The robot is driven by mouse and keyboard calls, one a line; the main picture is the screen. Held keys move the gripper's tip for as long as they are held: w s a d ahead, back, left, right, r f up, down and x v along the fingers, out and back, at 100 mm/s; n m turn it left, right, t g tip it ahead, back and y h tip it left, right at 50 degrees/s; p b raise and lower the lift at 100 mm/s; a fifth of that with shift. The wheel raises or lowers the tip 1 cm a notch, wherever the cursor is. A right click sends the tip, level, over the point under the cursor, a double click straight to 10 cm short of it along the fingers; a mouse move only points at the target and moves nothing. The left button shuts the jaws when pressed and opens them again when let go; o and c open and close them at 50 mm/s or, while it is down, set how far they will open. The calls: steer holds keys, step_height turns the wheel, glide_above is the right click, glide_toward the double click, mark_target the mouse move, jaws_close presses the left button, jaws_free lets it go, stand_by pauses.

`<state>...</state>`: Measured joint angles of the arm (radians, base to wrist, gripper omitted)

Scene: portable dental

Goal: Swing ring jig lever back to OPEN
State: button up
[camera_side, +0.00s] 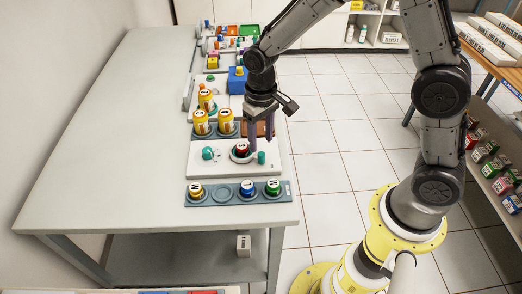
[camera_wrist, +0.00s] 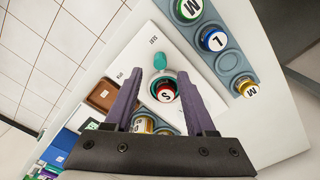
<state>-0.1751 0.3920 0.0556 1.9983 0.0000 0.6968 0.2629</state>
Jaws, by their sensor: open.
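The ring jig is a white board (camera_side: 205,165) on the table's near right part, and it also shows in the wrist view (camera_wrist: 150,35). Its ring holds a red-capped bottle marked S (camera_side: 241,149), seen from above in the wrist view (camera_wrist: 166,93). The teal lever (camera_side: 261,157) is right of the ring; in the wrist view the lever (camera_wrist: 160,60) points up, near the printed SET label (camera_wrist: 153,38). A second small label (camera_wrist: 120,77), too small to read surely, lies left. My gripper (camera_wrist: 159,76) is open above the jig, its purple fingers either side of the ring. Contact with the lever cannot be told.
A grey-blue tray (camera_side: 211,201) with yellow, blue and green capped bottles lies in front of the jig. A second teal knob (camera_side: 207,153) is on the board's left. The table's left side is clear.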

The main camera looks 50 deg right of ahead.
mark_target(261, 153)
steer(key=shift+f, duration=2.65)
jaws_close()
steer(key=shift+r, duration=0.1)
